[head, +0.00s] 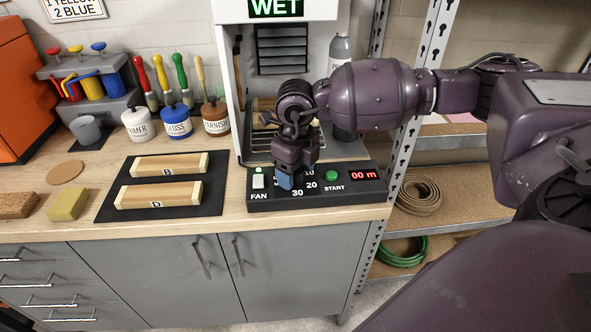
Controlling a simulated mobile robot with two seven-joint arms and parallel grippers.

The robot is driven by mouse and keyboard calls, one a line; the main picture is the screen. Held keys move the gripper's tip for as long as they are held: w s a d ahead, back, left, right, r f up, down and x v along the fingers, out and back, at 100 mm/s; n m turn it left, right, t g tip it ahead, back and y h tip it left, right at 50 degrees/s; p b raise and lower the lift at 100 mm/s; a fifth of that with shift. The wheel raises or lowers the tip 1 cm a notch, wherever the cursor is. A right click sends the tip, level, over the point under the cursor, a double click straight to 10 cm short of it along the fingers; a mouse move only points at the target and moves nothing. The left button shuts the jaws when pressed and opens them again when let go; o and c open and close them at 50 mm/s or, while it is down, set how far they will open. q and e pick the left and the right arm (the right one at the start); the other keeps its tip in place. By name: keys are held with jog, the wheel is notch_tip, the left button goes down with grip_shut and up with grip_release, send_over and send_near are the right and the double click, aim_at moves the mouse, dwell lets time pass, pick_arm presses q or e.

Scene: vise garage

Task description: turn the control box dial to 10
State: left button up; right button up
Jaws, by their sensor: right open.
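The black control box (352,191) lies at the front right of the wooden bench. It has a white FAN switch (258,181) with a green light, a green START button (332,175) and a red display reading "00 m". My right gripper (291,178) comes down over the box from above. It covers the dial, so I cannot see the dial's pointer or whether the fingers touch it. My left gripper is out of view.
A white cabinet (234,95) with a "WET" sign stands behind the box. A black mat (160,206) with two wooden blocks lies left of it. Paint jars (177,121) stand at the back. A metal shelf (393,130) is at the right. Free bench lies between mat and box.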

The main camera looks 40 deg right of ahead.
jog(key=c, duration=0.7)
jog(key=shift+c, duration=1.1)
jog(key=shift+r+m+p, duration=0.2)
jog(key=shift+m+p, duration=0.4)
jog(key=shift+m, duration=0.2)
jog(key=m+p, duration=0.1)
jog(key=m, duration=0.1)
jog(key=shift+m+p, duration=0.3)
jog(key=m+p, duration=0.2)
jog(key=m, duration=0.2)
jog(key=shift+m+p, duration=0.5)
pick_arm(q)
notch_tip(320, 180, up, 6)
jog(key=p, duration=0.1)
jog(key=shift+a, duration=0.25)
pick_arm(e)
jog(key=shift+f+m, duration=0.15)
jog(key=shift+m, duration=1.15)
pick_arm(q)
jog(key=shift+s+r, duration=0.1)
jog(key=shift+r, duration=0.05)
